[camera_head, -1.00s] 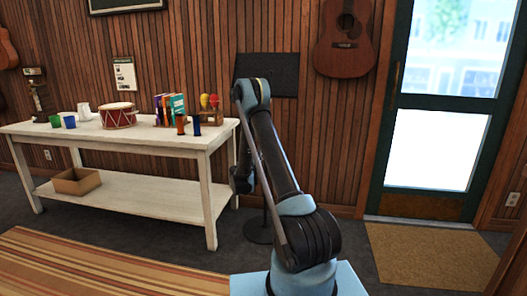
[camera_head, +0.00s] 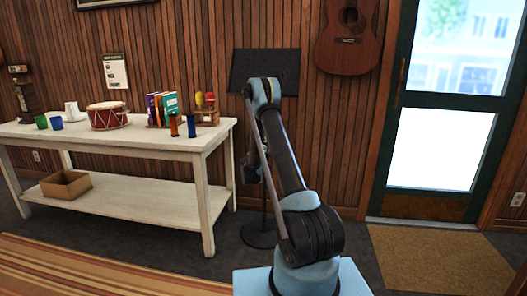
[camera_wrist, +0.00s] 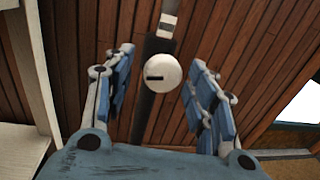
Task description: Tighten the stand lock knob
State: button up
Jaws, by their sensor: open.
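The music stand has a black desk (camera_head: 264,72) against the wood wall and a round dark base (camera_head: 259,233) on the floor. Its pole is mostly hidden behind my arm in the head view. In the wrist view the dark pole (camera_wrist: 146,118) runs up the middle, with a pale round lock knob (camera_wrist: 157,73) marked by a dark slot. A light collar (camera_wrist: 167,22) shows above the knob. My gripper (camera_wrist: 163,72) is open, with one blue finger on each side of the knob in the picture. Neither finger appears to touch it; the depth gap cannot be told.
A white table (camera_head: 110,140) stands left of the stand, holding a drum (camera_head: 107,116), books (camera_head: 161,108) and several small items. A cardboard box (camera_head: 66,184) sits on its lower shelf. A guitar (camera_head: 345,38) hangs on the wall, left of the door (camera_head: 440,110).

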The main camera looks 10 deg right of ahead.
jog(key=shift+w+d, duration=0.35)
jog(key=shift+w, duration=0.2)
jog(key=c, duration=1)
jog(key=shift+d+m, duration=0.1)
jog(key=shift+m, duration=0.2)
jog(key=shift+c, duration=0.2)
jog(key=m, duration=0.4)
jog(key=shift+g, duration=0.3)
jog(key=m+y, duration=0.1)
jog(key=m, duration=0.3)
jog(key=shift+m, duration=0.3)
jog(key=m+y, duration=0.1)
jog(key=m, duration=0.3)
jog(key=shift+s+d+m, duration=0.1)
jog(key=shift+m, duration=0.3)
jog(key=shift+c, duration=0.2)
jog(key=shift+m, duration=1.6)
